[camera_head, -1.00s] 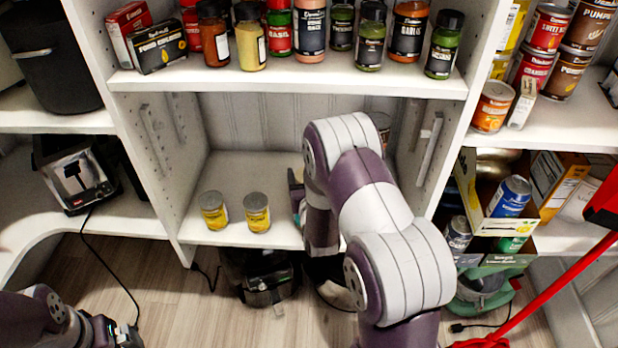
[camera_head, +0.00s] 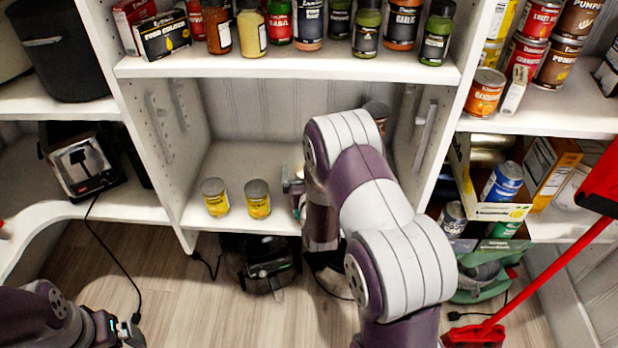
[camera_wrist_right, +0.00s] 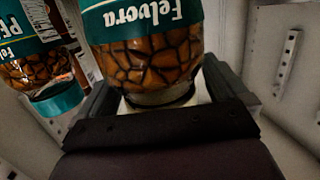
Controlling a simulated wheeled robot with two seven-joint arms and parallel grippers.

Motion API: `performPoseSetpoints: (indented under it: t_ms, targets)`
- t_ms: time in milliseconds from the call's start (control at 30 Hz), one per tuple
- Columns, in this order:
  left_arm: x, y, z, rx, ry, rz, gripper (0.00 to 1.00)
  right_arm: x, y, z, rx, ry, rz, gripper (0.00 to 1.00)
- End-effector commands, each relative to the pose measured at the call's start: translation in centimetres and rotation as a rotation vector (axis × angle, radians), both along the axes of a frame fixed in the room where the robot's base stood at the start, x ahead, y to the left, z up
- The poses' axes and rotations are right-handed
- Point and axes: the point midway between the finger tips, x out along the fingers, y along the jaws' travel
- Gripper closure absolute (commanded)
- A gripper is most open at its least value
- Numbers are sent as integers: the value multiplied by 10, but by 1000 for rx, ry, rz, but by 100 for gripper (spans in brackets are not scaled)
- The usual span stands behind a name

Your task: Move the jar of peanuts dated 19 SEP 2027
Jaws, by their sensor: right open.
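In the right wrist view, a peanut jar (camera_wrist_right: 150,52) with a teal Felvora label appears upside down, close in front of my right gripper (camera_wrist_right: 165,95). The gripper is open, with a finger on each side of the jar's lower end in the picture. A second jar (camera_wrist_right: 40,72) with a teal lid stands at the left. I cannot read a date on either. In the head view, my right gripper (camera_head: 292,186) is at the lower shelf, mostly hidden behind my arm. My left gripper (camera_head: 125,332) is at the bottom left, its fingers unclear.
A brownish container (camera_head: 376,112) is partly hidden behind my arm. Spice jars (camera_head: 365,30) line the shelf above. Side panels bound the bay.

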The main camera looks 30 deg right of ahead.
Motion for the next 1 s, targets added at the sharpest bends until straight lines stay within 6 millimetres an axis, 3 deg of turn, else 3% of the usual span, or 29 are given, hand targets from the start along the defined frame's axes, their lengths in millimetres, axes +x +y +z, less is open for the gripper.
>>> performPoseSetpoints:
  t_ms: [533,700,1000]
  targets:
    - [0,0,31,0,0,0,1,-100,36,18,0,2,1,0]
    - [0,0,33,0,0,0,1,-114,41,19,0,1,1,0]
    - [0,0,33,0,0,0,1,-115,41,19,0,0,0,0]
